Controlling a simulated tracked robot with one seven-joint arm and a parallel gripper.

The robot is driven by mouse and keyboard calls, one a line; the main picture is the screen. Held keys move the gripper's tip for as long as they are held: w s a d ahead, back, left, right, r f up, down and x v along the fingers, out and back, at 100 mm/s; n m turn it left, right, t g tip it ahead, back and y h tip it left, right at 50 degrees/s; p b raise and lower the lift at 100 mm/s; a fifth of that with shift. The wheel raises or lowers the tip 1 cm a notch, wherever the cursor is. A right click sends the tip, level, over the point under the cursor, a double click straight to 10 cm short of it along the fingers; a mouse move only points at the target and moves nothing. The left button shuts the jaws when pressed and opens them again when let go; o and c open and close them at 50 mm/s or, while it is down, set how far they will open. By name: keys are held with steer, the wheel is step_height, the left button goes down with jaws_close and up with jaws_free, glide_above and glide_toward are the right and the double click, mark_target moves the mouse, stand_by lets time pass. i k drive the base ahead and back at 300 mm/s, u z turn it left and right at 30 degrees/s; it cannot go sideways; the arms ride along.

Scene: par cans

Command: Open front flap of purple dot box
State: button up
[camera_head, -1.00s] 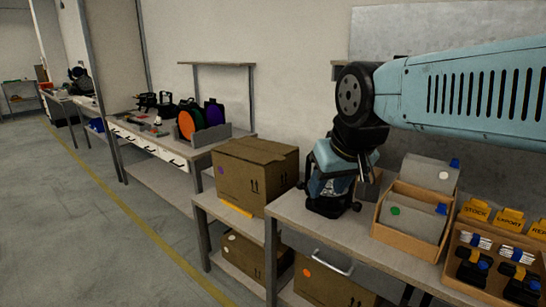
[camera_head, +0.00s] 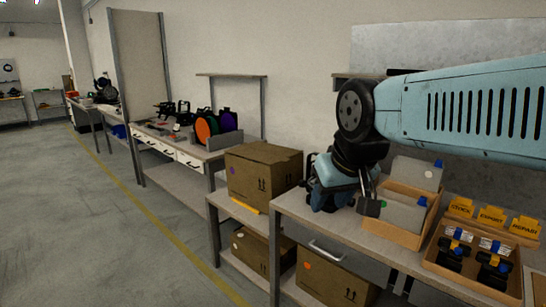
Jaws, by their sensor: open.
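The purple dot box (camera_head: 272,182) is a brown cardboard carton on the lower bench left of centre. Its purple dot (camera_head: 232,170) is on the left face, and two dark arrows mark the right face. Its top looks closed. My gripper (camera_head: 338,198) hangs from the blue arm over the bench, to the right of the box and apart from it. It is open, with nothing seen in it. The fingertips are dark and partly hidden by the wrist.
A wooden bin with grey cases (camera_head: 393,232) and an orange-labelled tray (camera_head: 476,265) stand right of my gripper. A white-dot box (camera_head: 262,252) and an orange-dot box (camera_head: 330,282) sit on the lower shelf. Free floor (camera_head: 90,230) lies left.

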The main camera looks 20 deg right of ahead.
mark_target(267, 158)
steer(key=u, duration=0.55)
steer(key=i, duration=1.75)
steer(key=z, duration=0.5)
